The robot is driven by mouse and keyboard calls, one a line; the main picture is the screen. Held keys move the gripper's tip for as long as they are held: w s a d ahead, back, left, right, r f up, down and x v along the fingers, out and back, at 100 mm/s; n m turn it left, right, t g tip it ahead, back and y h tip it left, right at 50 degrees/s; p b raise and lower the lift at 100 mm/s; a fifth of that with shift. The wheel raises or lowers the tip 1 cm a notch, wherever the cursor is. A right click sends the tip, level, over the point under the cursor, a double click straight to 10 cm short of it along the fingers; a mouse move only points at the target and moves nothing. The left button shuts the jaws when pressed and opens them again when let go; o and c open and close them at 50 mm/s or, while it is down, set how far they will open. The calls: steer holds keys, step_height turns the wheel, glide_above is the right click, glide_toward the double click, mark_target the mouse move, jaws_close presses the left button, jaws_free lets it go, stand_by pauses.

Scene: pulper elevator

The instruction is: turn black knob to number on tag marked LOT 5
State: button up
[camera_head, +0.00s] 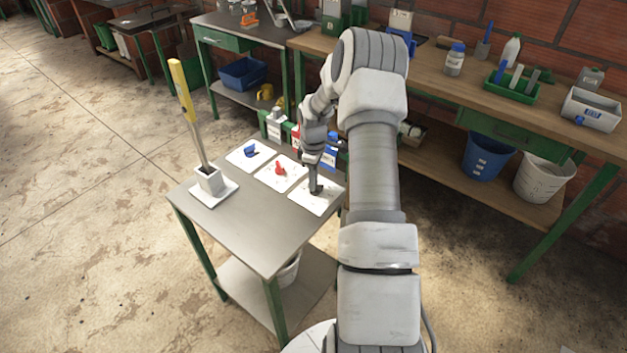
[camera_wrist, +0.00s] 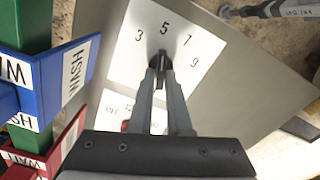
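The black knob (camera_head: 316,188) sits on a white dial plate (camera_head: 326,205) at the right end of the small grey table. In the wrist view the black knob (camera_wrist: 160,60) stands among the printed numbers 3, 5, 7 and 9 on its plate (camera_wrist: 205,45). My gripper (camera_wrist: 160,68) is over the plate, with its fingertips closed in on the knob from both sides. The fingers partly hide the knob, so I cannot read its pointer exactly. No tag reading LOT 5 is legible in either view.
A red knob (camera_head: 280,170) and a blue knob (camera_head: 251,151) sit on neighbouring plates. Blue (camera_wrist: 75,70) and red (camera_wrist: 66,140) signs stand close beside my gripper. The front tabletop is clear.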

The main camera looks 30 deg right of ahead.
steer(key=o, duration=0.3)
steer(key=shift+o, duration=0.2)
step_height(320, 180, up, 18)
steer(key=p, duration=0.1)
steer(key=shift+f+p, duration=0.25)
steer(key=shift+p, duration=0.1)
